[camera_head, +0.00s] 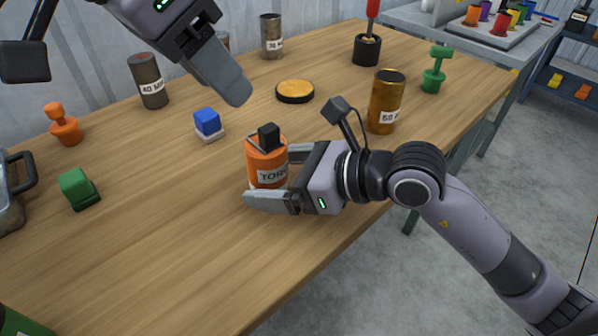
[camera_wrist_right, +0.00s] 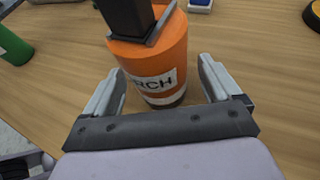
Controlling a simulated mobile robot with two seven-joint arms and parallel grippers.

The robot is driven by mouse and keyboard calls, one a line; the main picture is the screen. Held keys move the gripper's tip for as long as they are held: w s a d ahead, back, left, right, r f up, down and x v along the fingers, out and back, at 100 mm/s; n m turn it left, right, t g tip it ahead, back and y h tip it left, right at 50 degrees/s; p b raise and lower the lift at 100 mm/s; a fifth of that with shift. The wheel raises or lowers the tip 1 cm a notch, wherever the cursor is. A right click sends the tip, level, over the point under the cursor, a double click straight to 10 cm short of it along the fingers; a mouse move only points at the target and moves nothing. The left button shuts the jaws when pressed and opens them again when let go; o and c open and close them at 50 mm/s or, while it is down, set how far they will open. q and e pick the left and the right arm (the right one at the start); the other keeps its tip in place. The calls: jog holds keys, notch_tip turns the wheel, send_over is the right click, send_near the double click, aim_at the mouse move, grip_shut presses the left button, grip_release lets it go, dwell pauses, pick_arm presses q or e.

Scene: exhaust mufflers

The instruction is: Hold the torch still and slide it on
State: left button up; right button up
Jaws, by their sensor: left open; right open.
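The torch (camera_head: 266,163) is an orange cylinder with a black block on top and a white label. It stands upright on the wooden table, and it also shows in the right wrist view (camera_wrist_right: 157,65). My right gripper (camera_head: 268,175) is open, with one finger on each side of the torch. In the right wrist view a gap shows between the torch and each finger. My left gripper (camera_head: 235,92) is above the table, up and to the left of the torch. It is empty, and its fingers overlap in this view.
A blue block (camera_head: 207,122), a black-and-orange disc (camera_head: 295,92) and a brown can (camera_head: 386,104) stand around the torch. A green block (camera_head: 78,186), an orange knob (camera_head: 64,128) and a dark can (camera_head: 149,82) are at the left. The table's front middle is clear.

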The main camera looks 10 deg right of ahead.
jog(key=shift+x, duration=0.8)
jog(key=c, duration=1.1)
jog(key=shift+c, duration=0.2)
